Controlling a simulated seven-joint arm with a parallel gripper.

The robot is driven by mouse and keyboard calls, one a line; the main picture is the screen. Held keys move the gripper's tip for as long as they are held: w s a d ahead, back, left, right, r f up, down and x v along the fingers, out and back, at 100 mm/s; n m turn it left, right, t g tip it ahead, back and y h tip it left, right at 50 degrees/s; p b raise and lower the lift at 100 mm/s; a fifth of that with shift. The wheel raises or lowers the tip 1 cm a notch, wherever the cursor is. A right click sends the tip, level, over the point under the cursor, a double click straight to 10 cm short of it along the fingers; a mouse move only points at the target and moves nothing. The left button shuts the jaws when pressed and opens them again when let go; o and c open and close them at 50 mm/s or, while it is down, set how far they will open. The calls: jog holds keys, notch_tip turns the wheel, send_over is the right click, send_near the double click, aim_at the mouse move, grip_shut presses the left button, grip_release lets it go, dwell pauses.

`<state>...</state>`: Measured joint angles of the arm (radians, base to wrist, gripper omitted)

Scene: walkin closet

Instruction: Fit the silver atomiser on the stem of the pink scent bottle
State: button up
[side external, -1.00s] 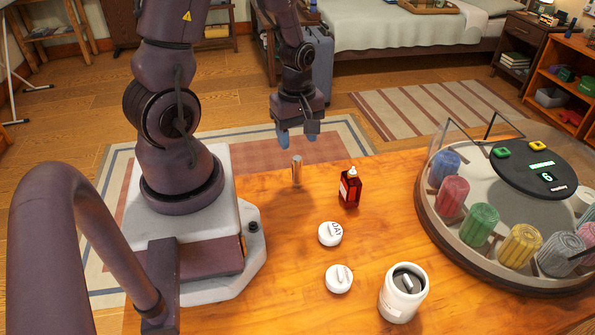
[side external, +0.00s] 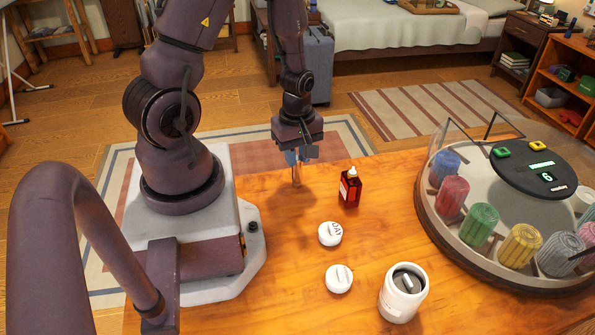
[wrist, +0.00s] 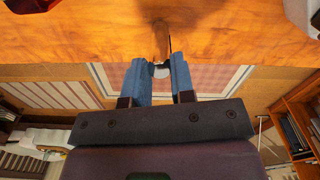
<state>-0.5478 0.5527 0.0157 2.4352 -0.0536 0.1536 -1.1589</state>
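The silver atomiser (side external: 297,176) is a slim upright cylinder on the wooden table, near its far edge. My gripper (side external: 297,158) points down over it, with its blue fingers on either side of its upper part. The scent bottle (side external: 350,190) looks deep red rather than pink. It stands upright to the right of the gripper, with a pale narrow stem on top, and is apart from the atomiser.
A white open jar (side external: 402,294) stands at the front. The table between atomiser and bottle is clear.

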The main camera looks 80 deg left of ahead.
jog(key=shift+r, duration=0.2)
jog(key=shift+r, duration=2)
jog(key=shift+r, duration=0.1)
dwell(1.5)
jog(key=w+d+r, duration=0.7)
jog(key=w+r, duration=0.3)
jog(key=r, duration=0.1)
jog(key=shift+n, duration=0.4)
jog(key=shift+s+d+f, duration=0.1)
jog(key=shift+f, duration=1.05)
jog(key=shift+d+f, duration=0.1)
jog(key=shift+f, duration=1.05)
jog(key=shift+f, duration=0.75)
